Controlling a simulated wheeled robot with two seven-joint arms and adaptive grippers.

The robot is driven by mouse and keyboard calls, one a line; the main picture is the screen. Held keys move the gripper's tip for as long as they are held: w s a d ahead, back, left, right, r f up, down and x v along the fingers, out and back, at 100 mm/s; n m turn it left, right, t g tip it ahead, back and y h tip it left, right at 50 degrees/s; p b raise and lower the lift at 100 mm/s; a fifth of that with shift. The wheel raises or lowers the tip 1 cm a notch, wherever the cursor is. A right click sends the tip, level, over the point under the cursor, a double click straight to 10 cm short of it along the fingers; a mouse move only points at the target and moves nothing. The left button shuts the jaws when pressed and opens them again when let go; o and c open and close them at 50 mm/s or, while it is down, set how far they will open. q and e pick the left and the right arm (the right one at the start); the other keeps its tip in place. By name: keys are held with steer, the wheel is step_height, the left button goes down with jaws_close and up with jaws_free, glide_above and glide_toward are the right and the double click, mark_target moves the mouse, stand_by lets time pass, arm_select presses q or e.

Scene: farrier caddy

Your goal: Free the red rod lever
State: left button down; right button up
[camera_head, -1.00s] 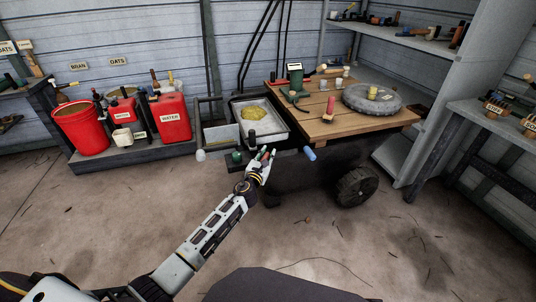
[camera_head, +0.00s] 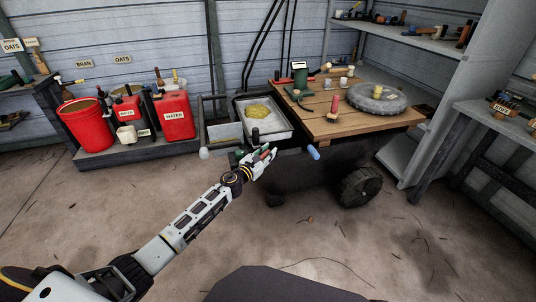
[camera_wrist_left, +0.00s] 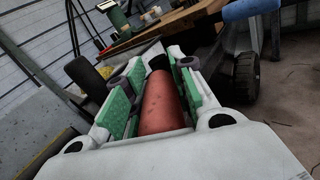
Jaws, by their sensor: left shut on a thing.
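The red rod lever (camera_wrist_left: 161,103) shows large in the left wrist view, lying lengthwise between the green pads of my left gripper (camera_wrist_left: 158,92). The gripper is shut on it. The rod's far end is dark and runs towards the caddy's edge; what lies beyond it is hidden. In the head view my left gripper (camera_head: 264,156) is at the caddy's near side, and a bit of the red rod (camera_head: 266,154) shows between its fingers. My right gripper is in neither current view.
A blue handle (camera_head: 313,152) sticks out just right of the gripper. The wooden top (camera_head: 345,117) carries a grey disc (camera_head: 377,97) and tools. A grey tray (camera_head: 282,122) holds something yellow. A wheel (camera_head: 361,187) stands lower right. Red containers (camera_head: 175,115) stand left; the floor in front is mostly clear.

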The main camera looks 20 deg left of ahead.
arm_select(q)
steer(key=c, duration=1.2)
jaws_free()
steer(key=shift+r, duration=0.1)
steer(key=shift+o, duration=0.2)
steer(key=shift+s+a, duration=0.25)
steer(key=shift+s, duration=0.4)
steer(key=v, duration=1)
steer(key=shift+s, duration=0.25)
